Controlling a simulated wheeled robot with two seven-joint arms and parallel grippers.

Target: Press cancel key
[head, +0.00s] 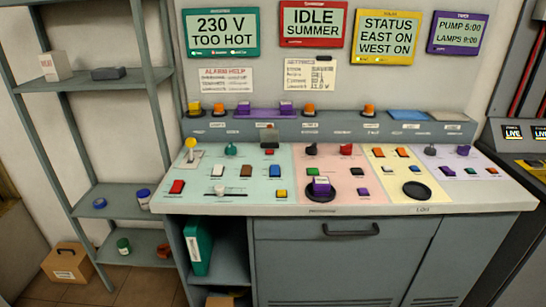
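The control desk (330,207) stands ahead with coloured panels full of keys, knobs and levers. Its key labels are too small to read, so I cannot tell which one is the cancel key. On the left teal panel are a red key (177,187), a white key (217,171), a brown key (246,171), a blue key (268,171) and a yellow key (281,194). The pink panel has a large purple key (321,184) on a dark base. Neither of my grippers shows in the head view.
Four-colour displays hang above, including a teal one (221,33) reading "230 V TOO HOT" and a red one (313,23) reading "IDLE SUMMER". A grey shelf rack (125,80) stands left. A yellow-knobbed lever (190,144) rises from the desk. A cardboard box (68,262) is on the floor.

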